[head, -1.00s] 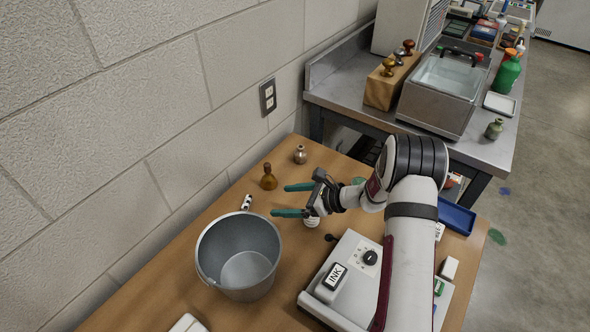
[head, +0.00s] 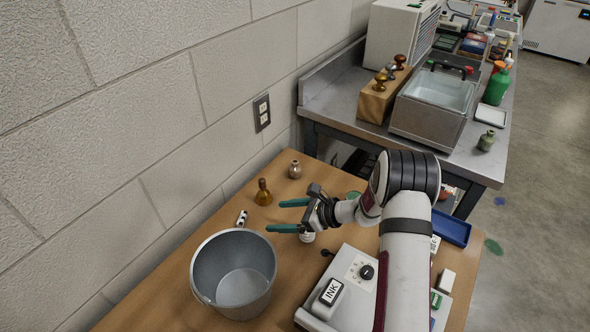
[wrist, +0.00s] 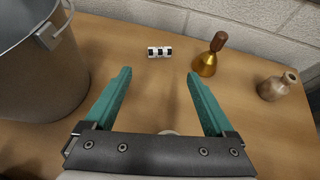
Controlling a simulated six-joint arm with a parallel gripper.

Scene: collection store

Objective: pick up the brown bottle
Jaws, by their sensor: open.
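The brown bottle (head: 264,194) is amber with a darker brown stopper. It stands upright on the wooden table near the wall; the wrist view shows it (wrist: 205,64) ahead of the right finger, apart from it. My gripper (head: 281,216) is open and empty, low over the table with its fingers toward the wall. In the wrist view my gripper (wrist: 159,74) has nothing between its fingertips, and the bottle lies right of its centre line. A smaller grey-brown bottle (head: 295,170) stands behind; it also shows at the right of the wrist view (wrist: 277,87).
A metal bucket (head: 212,291) stands left of my gripper, close to the left finger. A black-and-white cylinder (wrist: 159,52) lies ahead, left of the brown bottle. A white-capped container (head: 307,237) is under my gripper. A grey device (head: 352,270) sits at right.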

